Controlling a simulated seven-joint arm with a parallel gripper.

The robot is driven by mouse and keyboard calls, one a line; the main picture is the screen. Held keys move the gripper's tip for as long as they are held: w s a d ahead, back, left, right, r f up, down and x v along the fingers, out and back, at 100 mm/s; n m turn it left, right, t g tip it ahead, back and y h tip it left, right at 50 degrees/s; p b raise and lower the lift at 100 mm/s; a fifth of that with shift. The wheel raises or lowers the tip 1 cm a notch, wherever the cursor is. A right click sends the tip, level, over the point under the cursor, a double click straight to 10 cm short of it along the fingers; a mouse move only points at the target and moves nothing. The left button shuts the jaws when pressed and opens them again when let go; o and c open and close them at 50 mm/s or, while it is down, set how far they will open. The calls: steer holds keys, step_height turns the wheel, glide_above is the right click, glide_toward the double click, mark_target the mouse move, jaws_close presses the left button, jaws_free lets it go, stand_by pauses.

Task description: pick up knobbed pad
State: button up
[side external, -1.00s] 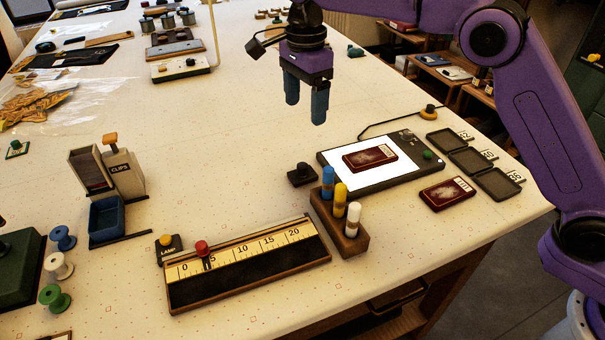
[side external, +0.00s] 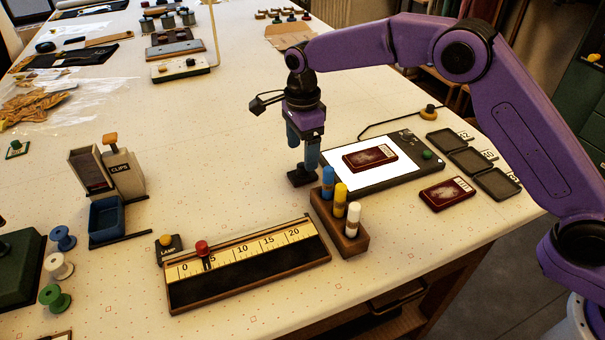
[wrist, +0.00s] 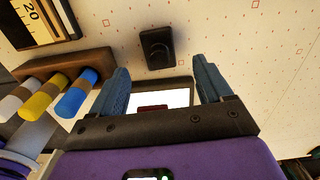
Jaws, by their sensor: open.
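The knobbed pad (side external: 300,178) is a small dark square block with a round knob on top. It lies on the table just left of the light panel. In the wrist view the pad (wrist: 158,47) shows ahead of the fingertips, roughly centred between them. My gripper (side external: 302,158) hangs over the pad in the side view, its blue fingers pointing down. In the wrist view my gripper (wrist: 160,80) has its fingers wide apart with nothing between them. One finger overlaps the pad in the side view, so I cannot tell there whether they touch.
A wooden holder (side external: 341,230) with blue, yellow and white capped sticks stands close in front of the pad. The lit panel (side external: 412,176) with a dark red card (side external: 369,157) lies to the right. A ruler board (side external: 250,276) lies in front. The table left of the pad is clear.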

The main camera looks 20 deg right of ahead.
mark_target(301, 166)
steer(key=shift+s+a+f, duration=0.1)
steer(key=shift+f, duration=1.35)
steer(key=shift+a+f, duration=0.1)
steer(key=shift+f, duration=1.35)
steer(key=c, duration=1.1)
